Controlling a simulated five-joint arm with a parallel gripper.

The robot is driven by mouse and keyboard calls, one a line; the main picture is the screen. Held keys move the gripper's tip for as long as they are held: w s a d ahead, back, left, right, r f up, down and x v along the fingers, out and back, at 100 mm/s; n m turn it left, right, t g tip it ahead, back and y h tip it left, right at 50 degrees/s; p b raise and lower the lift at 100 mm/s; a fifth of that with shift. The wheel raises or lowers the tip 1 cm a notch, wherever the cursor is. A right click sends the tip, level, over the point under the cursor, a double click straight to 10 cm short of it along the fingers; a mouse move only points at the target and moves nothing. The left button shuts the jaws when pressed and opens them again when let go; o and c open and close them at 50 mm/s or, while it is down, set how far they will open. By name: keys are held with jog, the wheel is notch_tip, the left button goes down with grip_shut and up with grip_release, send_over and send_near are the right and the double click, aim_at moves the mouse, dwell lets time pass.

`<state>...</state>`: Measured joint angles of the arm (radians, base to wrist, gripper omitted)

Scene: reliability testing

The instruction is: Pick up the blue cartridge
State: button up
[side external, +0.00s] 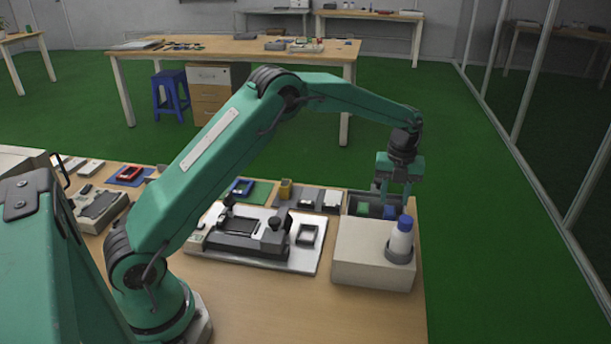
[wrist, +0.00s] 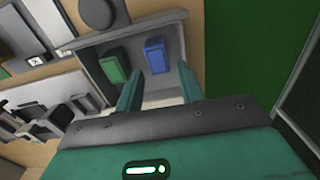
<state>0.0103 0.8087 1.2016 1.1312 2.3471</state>
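The blue cartridge (wrist: 155,56) lies in a grey open tray (wrist: 176,20), to the right of a green cartridge (wrist: 114,68) in the wrist view. In the side external view the blue cartridge (side external: 389,212) is partly hidden by the tray wall and my gripper. My gripper (wrist: 161,70) is open and empty, pointing down over the tray. In the wrist view the blue cartridge shows just beyond and between the two fingertips. In the side external view my gripper (side external: 393,197) is above the tray; contact with the cartridge cannot be told.
A test fixture (side external: 245,238) on a light plate is to the left. The table's right edge is close by.

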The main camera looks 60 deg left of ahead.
aim_at(390, 210)
jog(key=shift+f, duration=0.45)
jog(key=shift+f, duration=0.1)
jog(key=shift+s+a+f, duration=0.1)
jog(key=shift+f, duration=1.15)
jog(key=shift+a+f, duration=0.1)
jog(key=shift+f, duration=1.15)
jog(key=c, duration=0.8)
jog(key=shift+o, duration=0.2)
jog(key=shift+r, duration=0.1)
jog(key=shift+r, duration=4.95)
